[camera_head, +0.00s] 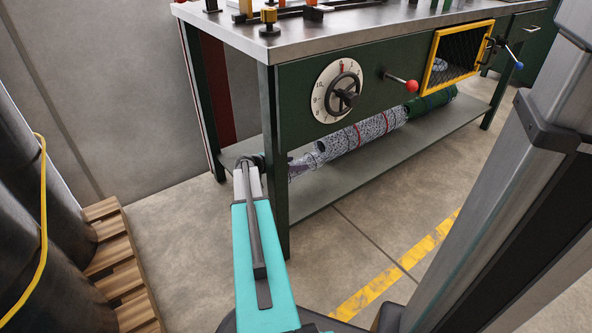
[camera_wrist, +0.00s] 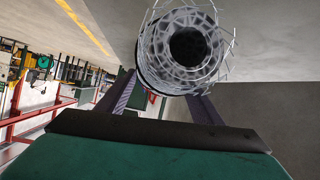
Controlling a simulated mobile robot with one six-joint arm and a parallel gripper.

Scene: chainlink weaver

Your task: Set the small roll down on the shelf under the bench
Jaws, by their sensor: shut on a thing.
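The small roll, a grey wire-mesh cylinder (camera_wrist: 158,72), fills the top middle of the wrist view, its open round end facing the camera. My gripper (camera_wrist: 163,88) is shut on it, with one dark finger on each side. In the head view my arm reaches to the left end of the bench. A pale mesh piece (camera_head: 302,164) shows just right of the front leg, over the shelf; the leg and arm hide my fingertips there. The shelf under the bench (camera_head: 330,192) is a grey-green board. I cannot tell whether the held roll touches it.
Larger mesh rolls with red bands (camera_head: 376,126) and a green roll (camera_head: 432,102) lie along the back of the shelf. The bench's front left leg (camera_head: 274,190) stands close beside my arm. The shelf's front strip is clear. A wooden pallet (camera_head: 117,262) with dark drums stands at left.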

